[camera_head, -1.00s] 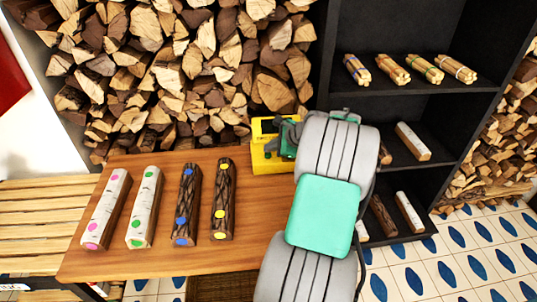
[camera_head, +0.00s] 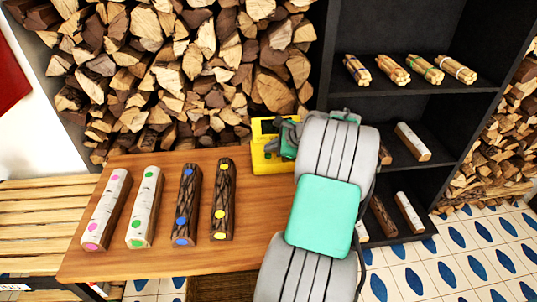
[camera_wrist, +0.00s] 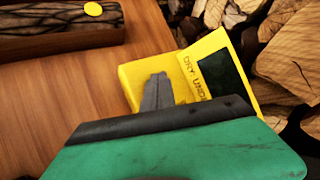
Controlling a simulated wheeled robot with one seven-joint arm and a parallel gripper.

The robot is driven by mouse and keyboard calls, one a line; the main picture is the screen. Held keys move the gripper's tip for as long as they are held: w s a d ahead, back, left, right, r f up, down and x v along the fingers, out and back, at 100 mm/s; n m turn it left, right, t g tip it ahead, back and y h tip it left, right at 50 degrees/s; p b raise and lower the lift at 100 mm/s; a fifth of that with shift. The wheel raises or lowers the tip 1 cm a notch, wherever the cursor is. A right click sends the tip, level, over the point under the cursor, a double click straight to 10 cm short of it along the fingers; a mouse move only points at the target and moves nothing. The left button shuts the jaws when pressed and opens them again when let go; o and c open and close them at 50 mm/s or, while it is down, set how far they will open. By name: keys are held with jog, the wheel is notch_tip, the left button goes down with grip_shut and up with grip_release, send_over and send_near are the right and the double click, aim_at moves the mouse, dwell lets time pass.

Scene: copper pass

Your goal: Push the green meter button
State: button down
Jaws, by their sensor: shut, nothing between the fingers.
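The yellow meter (camera_head: 262,161) sits at the back right of the wooden table, and its dark screen and "DRY UND..." lettering show in the wrist view (camera_wrist: 209,76). My gripper (camera_wrist: 157,80) is shut and empty, its fingertips over the meter's lower yellow face. In the head view my gripper (camera_head: 281,130) is at the meter and partly covers it. I see no green button; the fingers and the green gripper body hide part of the meter's face. I cannot tell whether the fingertips touch it.
Several split logs with coloured dots lie on the table (camera_head: 150,275) left of the meter; the one with yellow dots (camera_head: 223,200) is nearest. Stacked firewood (camera_head: 200,60) stands behind. A black shelf (camera_head: 400,95) with bundles and logs stands at the right.

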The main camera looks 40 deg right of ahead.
aim_at(270, 156)
dwell(0.5)
jog(key=shift+f, duration=0.45)
jog(key=shift+r+p, duration=0.45)
jog(key=shift+p, duration=0.6)
notch_tip(270, 156, up, 6)
jog(key=p, duration=0.6)
jog(key=shift+r+p, duration=0.1)
jog(key=shift+p, duration=0.3)
